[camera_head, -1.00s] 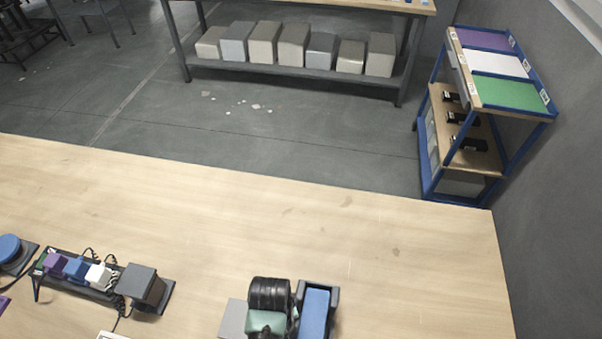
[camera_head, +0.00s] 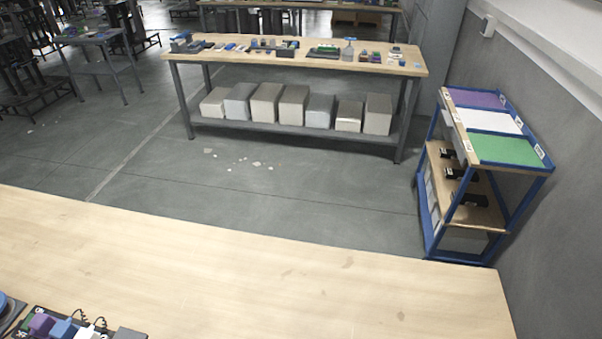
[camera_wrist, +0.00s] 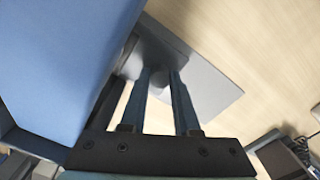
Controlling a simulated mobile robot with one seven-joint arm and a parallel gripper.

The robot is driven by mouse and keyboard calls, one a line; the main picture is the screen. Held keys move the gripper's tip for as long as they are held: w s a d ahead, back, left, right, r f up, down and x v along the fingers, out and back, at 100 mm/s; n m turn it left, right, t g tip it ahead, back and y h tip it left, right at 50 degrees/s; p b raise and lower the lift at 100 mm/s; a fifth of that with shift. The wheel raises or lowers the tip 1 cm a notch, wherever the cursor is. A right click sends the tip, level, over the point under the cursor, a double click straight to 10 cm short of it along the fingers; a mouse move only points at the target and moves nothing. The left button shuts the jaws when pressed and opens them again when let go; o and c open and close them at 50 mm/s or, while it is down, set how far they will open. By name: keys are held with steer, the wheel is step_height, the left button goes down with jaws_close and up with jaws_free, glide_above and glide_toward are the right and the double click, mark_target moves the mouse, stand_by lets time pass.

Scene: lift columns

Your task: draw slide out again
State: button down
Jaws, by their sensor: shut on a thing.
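In the wrist view my gripper (camera_wrist: 161,76) has its two dark fingers closed in around a small rounded grey knob (camera_wrist: 160,84). The knob is partly hidden by the fingers. A dark grey body (camera_wrist: 158,48) lies just beyond the fingertips, and a flat grey plate (camera_wrist: 215,90) extends to the right on the wooden table. A large blue slab (camera_wrist: 65,60), which looks like the slide, fills the left side, close beside my gripper. Its dark frame shows along its edge. How far the slide is out cannot be told. My gripper and the slide are outside the head view.
The wooden table (camera_head: 260,285) is largely bare in the head view. A rack with purple and blue plugs (camera_head: 62,327) sits at its lower left. A blue cart (camera_head: 505,150) and a workbench (camera_head: 300,62) stand beyond the table.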

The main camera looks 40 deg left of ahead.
steer(key=shift+s+a, duration=0.9)
steer(key=shift+a, duration=0.55)
steer(key=shift+s+a, duration=0.9)
steer(key=shift+a, duration=0.6)
steer(key=shift+s+a, duration=0.9)
steer(key=shift+a, duration=0.55)
steer(key=c, duration=0.7)
jaws_free()
steer(key=shift+r+p, duration=0.1)
steer(key=shift+p, duration=0.2)
step_height(320, 180, up, 6)
steer(key=p, duration=0.6)
